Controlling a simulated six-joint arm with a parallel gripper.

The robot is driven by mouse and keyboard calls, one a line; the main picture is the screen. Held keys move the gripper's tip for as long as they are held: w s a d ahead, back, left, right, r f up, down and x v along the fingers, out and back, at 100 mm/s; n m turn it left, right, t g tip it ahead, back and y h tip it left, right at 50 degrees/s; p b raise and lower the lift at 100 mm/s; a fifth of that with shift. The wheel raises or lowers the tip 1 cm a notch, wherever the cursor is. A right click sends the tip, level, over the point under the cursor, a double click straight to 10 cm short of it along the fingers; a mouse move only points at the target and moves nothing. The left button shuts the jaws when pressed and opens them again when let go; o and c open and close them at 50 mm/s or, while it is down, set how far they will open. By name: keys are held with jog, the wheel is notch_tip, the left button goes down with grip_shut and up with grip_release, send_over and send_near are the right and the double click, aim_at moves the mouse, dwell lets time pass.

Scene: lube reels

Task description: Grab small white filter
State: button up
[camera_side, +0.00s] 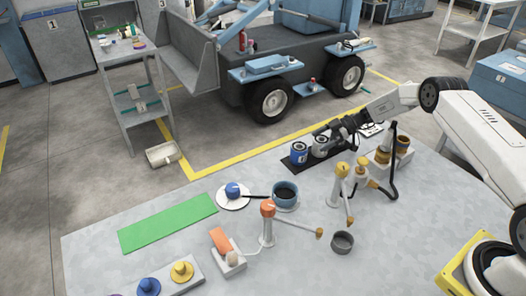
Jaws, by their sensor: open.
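A small white filter (320,149) stands upright on a black mat (290,165) near the far edge of the table. A blue filter (298,156) stands just left of it on the same mat. My gripper (322,133) is open and reaches in from the right, close to the top of the white filter. It partly covers the area behind and above the filter. I cannot tell whether the fingers touch the filter.
Orange-topped (268,209) and yellow-topped (342,170) pumps stand nearer, with hoses and nozzles. A blue pot (285,192), a white plate (233,203), a grey cup (342,241) and a green mat (168,222) lie around. The front middle of the table is mostly clear.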

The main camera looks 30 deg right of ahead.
aim_at(321, 139)
jog(key=shift+a, duration=0.1)
dwell(0.4)
jog(key=c, duration=1.2)
jog(key=shift+r, duration=0.15)
jog(key=shift+r, duration=4.85)
